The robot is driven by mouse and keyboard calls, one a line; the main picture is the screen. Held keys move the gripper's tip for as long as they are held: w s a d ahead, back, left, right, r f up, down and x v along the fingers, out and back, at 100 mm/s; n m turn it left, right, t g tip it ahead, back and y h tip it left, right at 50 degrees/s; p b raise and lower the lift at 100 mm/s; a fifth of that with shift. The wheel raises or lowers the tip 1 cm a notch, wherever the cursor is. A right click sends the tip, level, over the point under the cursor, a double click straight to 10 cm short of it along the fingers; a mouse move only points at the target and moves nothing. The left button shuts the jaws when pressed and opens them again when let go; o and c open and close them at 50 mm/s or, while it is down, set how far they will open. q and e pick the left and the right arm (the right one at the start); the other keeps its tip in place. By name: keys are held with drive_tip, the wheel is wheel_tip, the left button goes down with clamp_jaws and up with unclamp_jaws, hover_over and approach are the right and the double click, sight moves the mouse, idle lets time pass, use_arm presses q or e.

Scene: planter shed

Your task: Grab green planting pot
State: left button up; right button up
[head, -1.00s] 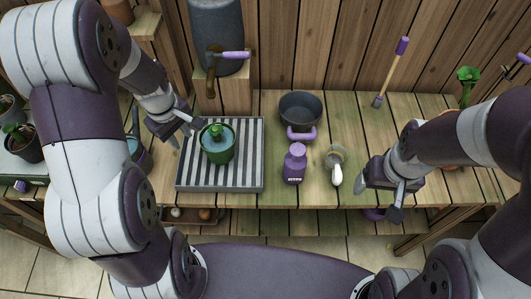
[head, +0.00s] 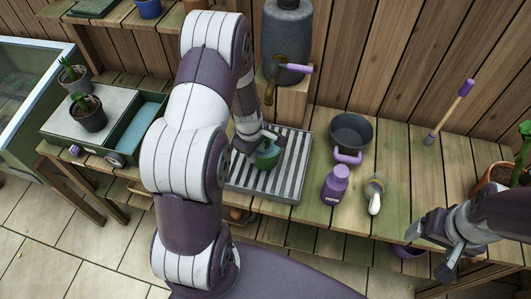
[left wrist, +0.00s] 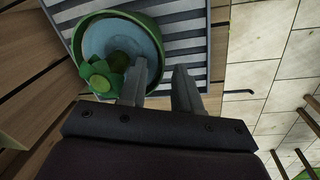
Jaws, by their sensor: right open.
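The green planting pot (head: 266,158) stands on the striped tray (head: 290,178), partly hidden by my left gripper (head: 258,143). In the left wrist view the pot (left wrist: 154,40) has a green rim, a pale blue inside and a green plant. There my left gripper (left wrist: 160,66) is open. One finger overlaps the pot's inside and the other lies outside the rim, with a gap between them. I cannot tell whether either finger touches the pot. My right gripper (head: 446,262) is open and empty near the bench's front edge at the right.
A dark pan (head: 351,133) with a purple handle, a purple bottle (head: 335,186) and a white-handled scoop (head: 375,195) stand right of the tray. A grey tank (head: 288,38) with a tap stands behind it.

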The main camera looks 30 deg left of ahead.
use_arm(q)
drive_tip(key=shift+w+f, duration=0.15)
drive_tip(key=shift+f, duration=0.6)
clamp_jaws()
drive_tip(key=shift+r, duration=0.1)
idle(0.8)
